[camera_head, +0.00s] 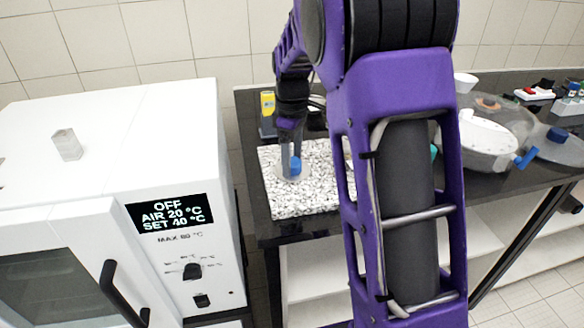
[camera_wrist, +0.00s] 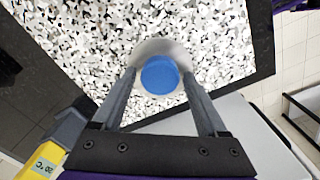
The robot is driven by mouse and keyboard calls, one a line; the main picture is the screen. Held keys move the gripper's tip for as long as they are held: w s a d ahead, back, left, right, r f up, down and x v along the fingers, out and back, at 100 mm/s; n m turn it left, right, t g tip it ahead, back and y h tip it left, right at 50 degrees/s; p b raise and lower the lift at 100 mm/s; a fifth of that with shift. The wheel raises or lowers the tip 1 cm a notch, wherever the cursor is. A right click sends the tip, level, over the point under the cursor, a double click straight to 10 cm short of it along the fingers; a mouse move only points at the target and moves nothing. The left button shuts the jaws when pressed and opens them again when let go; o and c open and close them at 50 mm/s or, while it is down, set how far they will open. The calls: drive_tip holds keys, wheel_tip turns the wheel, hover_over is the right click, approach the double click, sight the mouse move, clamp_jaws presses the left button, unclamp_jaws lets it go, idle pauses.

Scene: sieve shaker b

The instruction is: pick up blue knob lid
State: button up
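The blue knob lid is a pale, see-through disc with a round blue knob. In the wrist view its knob (camera_wrist: 160,75) sits between my fingertips, and the rim (camera_wrist: 158,46) shows beyond it. In the head view the knob (camera_head: 296,166) shows low beside my fingers, over a black-and-white speckled slab (camera_head: 312,201). My gripper (camera_wrist: 160,72) points down with one finger on each side of the knob. It is open, with a small gap on each side. In the head view my gripper (camera_head: 290,160) partly hides the lid. I cannot tell what is under the lid.
A white oven (camera_head: 165,110) stands left of the dark bench. A yellow device (camera_head: 267,103) stands behind the slab. To the right are a bowl with a blue handle (camera_head: 525,158) and another clear piece with a blue knob (camera_head: 557,134). My arm hides the bench's middle.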

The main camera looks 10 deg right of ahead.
sight(292, 162)
drive_tip(key=c, duration=1.1)
drive_tip(key=shift+o, duration=0.2)
wheel_tip(292, 162, up, 10)
drive_tip(key=p, duration=0.2)
